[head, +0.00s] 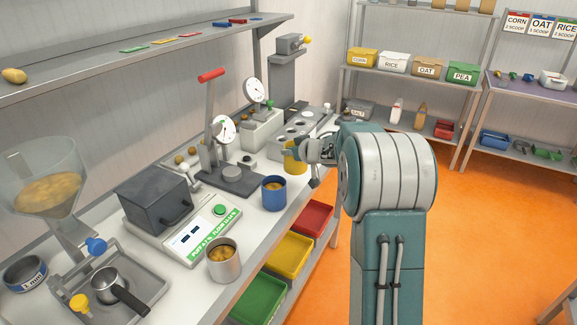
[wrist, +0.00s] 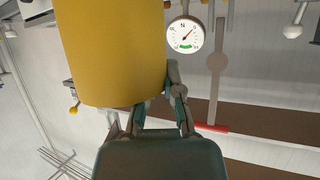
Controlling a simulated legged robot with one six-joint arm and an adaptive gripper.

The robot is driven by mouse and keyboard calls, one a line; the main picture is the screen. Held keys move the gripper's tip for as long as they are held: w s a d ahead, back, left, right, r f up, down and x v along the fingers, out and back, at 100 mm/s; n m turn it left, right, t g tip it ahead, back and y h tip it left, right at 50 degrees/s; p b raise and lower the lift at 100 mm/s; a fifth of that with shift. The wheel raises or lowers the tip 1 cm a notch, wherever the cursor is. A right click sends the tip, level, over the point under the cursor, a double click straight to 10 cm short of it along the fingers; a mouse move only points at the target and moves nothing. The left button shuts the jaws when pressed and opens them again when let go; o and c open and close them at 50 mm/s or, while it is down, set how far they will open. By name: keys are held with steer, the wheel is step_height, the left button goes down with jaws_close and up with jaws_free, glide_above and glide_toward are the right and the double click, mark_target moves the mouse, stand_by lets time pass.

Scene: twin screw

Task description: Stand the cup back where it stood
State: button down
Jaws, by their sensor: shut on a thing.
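The yellow cup (head: 294,162) is at the bench's front edge, behind the blue cup as I see it. My gripper (head: 307,158) reaches it from the right and is shut on it. The cup looks upright in the head view; its far side and part of its right side are hidden by my gripper. In the wrist view the yellow cup (wrist: 110,50) fills the upper left, with my gripper's fingers (wrist: 150,110) against it. I cannot tell whether its base touches the bench.
The blue cup (head: 273,193) and a metal cup (head: 223,260) with yellow contents stand along the front edge. A press with a red handle (head: 211,75), a dial gauge (head: 222,130) and a grey block with holes (head: 300,130) stand behind. Coloured bins (head: 290,255) sit below.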

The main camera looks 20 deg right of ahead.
mark_target(287, 165)
steer(key=w+f, duration=0.1)
steer(key=f, duration=0.1)
steer(key=w+d+f, duration=0.1)
steer(key=w+f, duration=0.1)
steer(key=shift+w+d+f, duration=0.1)
steer(key=shift+w+f, duration=0.1)
steer(key=shift+f, duration=1.5)
steer(key=c, duration=0.8)
jaws_free()
steer(key=shift+f, duration=0.15)
